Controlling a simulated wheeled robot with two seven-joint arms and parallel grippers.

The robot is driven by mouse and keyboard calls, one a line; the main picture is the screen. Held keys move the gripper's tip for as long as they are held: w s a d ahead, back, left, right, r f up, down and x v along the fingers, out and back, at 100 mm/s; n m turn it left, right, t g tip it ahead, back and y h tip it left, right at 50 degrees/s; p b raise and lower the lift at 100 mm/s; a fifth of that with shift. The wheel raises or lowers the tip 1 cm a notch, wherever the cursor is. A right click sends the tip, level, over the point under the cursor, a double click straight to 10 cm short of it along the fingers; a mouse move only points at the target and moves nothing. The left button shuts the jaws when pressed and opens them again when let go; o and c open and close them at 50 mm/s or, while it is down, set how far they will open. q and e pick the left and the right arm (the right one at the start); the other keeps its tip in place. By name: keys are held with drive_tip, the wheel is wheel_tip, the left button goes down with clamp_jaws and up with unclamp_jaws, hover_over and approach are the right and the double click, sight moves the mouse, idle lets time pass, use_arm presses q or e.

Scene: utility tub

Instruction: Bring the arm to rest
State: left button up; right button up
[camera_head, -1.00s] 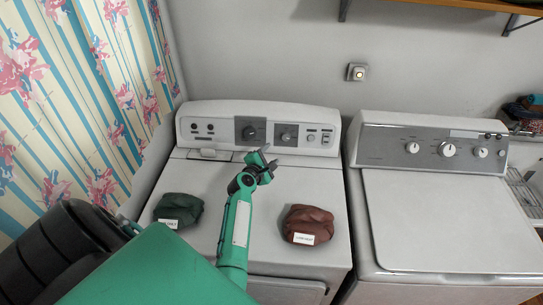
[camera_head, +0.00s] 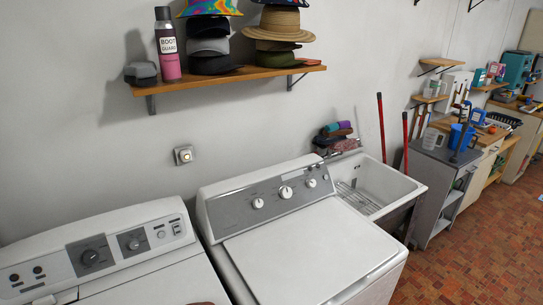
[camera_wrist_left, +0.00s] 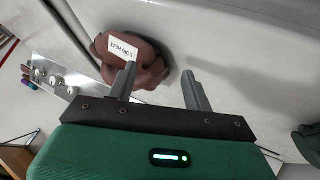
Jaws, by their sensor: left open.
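My left gripper (camera_wrist_left: 160,82) shows in the left wrist view, its two grey fingers apart with nothing between them. Past the fingertips, a brown cloth bundle with a white "LOW HEAT" label (camera_wrist_left: 152,72) lies on a white machine top. It looks apart from the fingers, though the gap is hard to judge. A dark green bundle (camera_wrist_left: 308,142) is partly cut off at the right edge. Neither of my arms shows in the head view now. My right gripper is in neither view.
In the head view, the left machine (camera_head: 150,285) and right machine (camera_head: 310,250) stand side by side, with a white utility tub (camera_head: 405,190) to their right. A shelf (camera_head: 230,78) with hats and a spray can hangs above. Red tiled floor (camera_head: 470,225) is clear at right.

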use_arm(q)
drive_tip(key=s+d+r+m+g+y, duration=0.15)
drive_tip(key=s+m, duration=0.25)
drive_tip(key=s, duration=0.4)
drive_tip(key=s+d+r+m+g, duration=0.2)
drive_tip(key=s+d+m, duration=0.1)
drive_tip(key=s, duration=0.4)
wheel_tip(320, 180, down, 33)
drive_tip(key=g+b, duration=0.1)
drive_tip(key=b, duration=0.3)
drive_tip(key=s+a+f+g+b, duration=0.1)
drive_tip(key=s+f, duration=0.9)
drive_tip(key=f, duration=0.3)
drive_tip(key=s+a+f+b, duration=0.2)
drive_tip(key=s+f, duration=0.7)
drive_tip(key=f, duration=0.3)
drive_tip(key=shift+s+a+f+g, duration=0.25)
drive_tip(key=shift+s+f+g, duration=0.1)
drive_tip(key=shift+s, duration=0.05)
